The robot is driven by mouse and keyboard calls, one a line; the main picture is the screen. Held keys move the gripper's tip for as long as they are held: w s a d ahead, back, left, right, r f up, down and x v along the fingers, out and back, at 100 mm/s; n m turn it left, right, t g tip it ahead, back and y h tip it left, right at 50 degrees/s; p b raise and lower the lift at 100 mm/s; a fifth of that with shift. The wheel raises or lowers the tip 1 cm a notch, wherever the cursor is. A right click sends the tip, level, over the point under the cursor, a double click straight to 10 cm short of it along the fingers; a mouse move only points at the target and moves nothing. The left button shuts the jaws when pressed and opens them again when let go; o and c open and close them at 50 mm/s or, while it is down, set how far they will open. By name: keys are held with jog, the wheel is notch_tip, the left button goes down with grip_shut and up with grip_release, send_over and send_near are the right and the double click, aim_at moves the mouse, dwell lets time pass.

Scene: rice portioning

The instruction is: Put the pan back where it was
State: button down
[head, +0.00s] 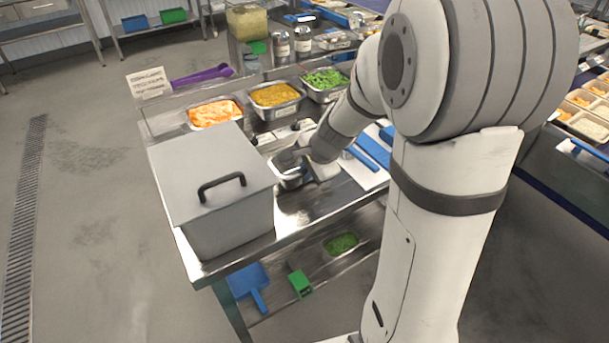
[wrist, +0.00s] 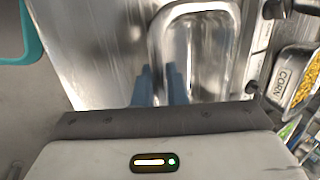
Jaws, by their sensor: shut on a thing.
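The pan (head: 291,182) is a small, empty-looking steel container on the steel worktable, just right of the big grey box. My gripper (head: 288,160) is over it, and the wrist partly hides it. In the wrist view the pan (wrist: 205,50) shows a rounded rim and shiny inside. My gripper's blue-grey fingers (wrist: 160,85) are shut on its left wall, one finger on each side. Whether the pan rests on the table or is slightly raised I cannot tell.
The lidded grey box (head: 210,190) stands at the left. Behind are pans of carrot (head: 215,112), corn (head: 276,95) and green vegetables (head: 326,80). The corn pan also shows in the wrist view (wrist: 290,95). Blue utensils (head: 372,150) lie at right on a white board.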

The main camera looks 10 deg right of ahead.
jog(key=shift+f, duration=0.25)
jog(key=shift+f, duration=0.15)
jog(key=c, duration=1.5)
grip_release()
